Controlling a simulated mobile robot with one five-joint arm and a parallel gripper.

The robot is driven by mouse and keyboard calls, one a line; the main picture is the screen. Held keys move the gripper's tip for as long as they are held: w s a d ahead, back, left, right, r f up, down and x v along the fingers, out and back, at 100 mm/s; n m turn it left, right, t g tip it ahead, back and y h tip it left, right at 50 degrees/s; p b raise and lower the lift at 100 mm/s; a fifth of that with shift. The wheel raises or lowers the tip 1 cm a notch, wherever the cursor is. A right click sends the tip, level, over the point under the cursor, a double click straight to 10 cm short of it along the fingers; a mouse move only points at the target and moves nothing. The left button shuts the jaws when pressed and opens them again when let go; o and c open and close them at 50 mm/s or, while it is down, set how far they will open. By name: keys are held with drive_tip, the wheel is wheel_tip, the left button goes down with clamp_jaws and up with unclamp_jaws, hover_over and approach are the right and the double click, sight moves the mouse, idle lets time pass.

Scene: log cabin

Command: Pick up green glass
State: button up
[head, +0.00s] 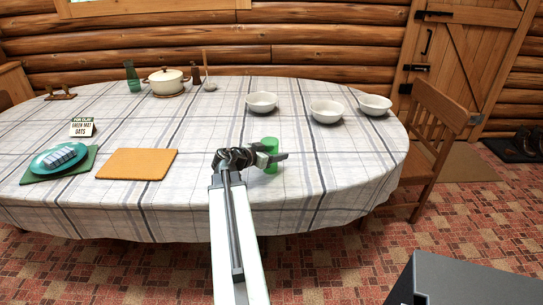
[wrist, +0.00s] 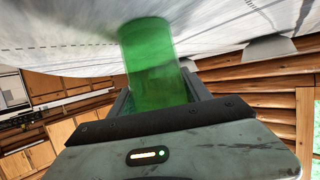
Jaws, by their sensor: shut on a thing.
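In the wrist view the green glass (wrist: 152,62) fills the upper middle, between my gripper's fingers (wrist: 158,92). The picture is turned over there, with the tablecloth above. I cannot tell whether the glass touches the table. Part of the glass is hidden by the fingers.
The table (head: 200,188) has a checked cloth. White bowls (head: 262,102) stand behind the glass and to its right. An orange mat (head: 137,163) and a teal plate (head: 45,162) lie at left. A lidded pot (head: 166,85) stands at back. A wooden chair (head: 433,135) is at right.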

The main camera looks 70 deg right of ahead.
sight(275, 139)
wheel_tip(275, 139, up, 10)
drive_tip(key=p, duration=1)
drive_tip(key=shift+r, duration=0.15)
